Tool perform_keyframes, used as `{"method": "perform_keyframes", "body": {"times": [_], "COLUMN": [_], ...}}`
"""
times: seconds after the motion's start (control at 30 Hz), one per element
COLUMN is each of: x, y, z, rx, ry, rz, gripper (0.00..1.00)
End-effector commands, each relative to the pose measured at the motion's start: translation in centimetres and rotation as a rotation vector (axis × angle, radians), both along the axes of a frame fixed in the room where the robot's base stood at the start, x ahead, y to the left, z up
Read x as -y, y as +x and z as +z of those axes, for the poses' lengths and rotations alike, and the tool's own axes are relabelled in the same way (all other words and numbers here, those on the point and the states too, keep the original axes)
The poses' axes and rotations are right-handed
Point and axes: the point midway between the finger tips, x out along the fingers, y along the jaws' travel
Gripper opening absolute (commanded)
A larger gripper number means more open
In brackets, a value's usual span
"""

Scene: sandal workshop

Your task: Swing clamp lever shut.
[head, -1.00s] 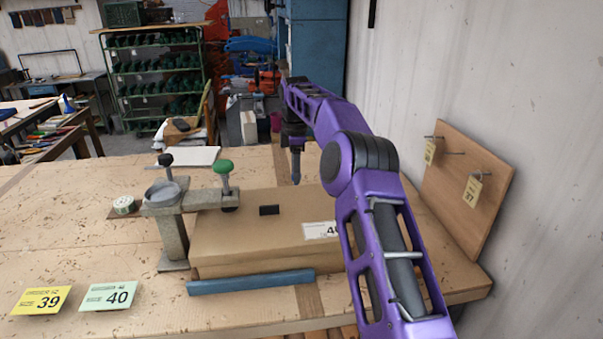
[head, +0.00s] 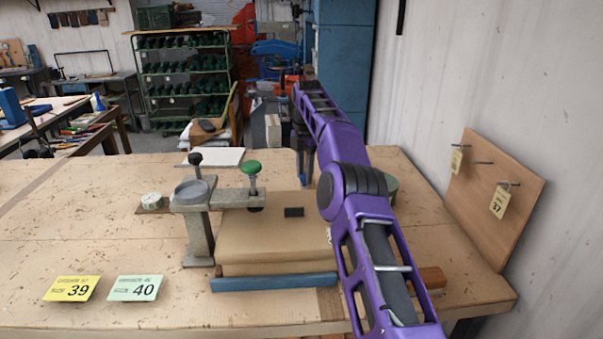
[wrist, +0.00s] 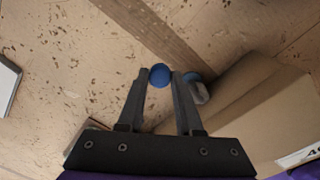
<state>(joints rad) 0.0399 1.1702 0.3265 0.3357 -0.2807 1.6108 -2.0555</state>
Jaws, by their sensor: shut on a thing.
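The clamp (head: 197,228) is a grey metal post with a round cup on top. Its flat arm reaches right over a brown box (head: 270,235) and carries a green knob (head: 252,168). A black-knobbed rod (head: 195,159) stands upright behind the cup. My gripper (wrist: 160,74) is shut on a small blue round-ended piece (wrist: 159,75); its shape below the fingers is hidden. In the head view my gripper (head: 303,170) points down behind the box, apart from the green knob. I cannot tell which part is the clamp lever.
A blue bar (head: 270,284) lies along the box's front. Yellow (head: 72,288) and green (head: 135,288) number cards lie front left. A small round tin (head: 151,200) sits left of the clamp. The bench's left side is mostly clear.

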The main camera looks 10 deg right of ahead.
Motion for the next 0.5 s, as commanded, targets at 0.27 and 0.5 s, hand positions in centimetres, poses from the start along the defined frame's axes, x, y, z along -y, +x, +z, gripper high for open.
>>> {"method": "perform_keyframes", "body": {"times": [0.27, 0.5], "x": [0.01, -0.04], "y": [-0.01, 0.00], "z": [-0.01, -0.02], "rx": [0.000, 0.000], "ry": [0.002, 0.003], "rz": [0.012, 0.012], "gripper": [0.00, 0.43]}}
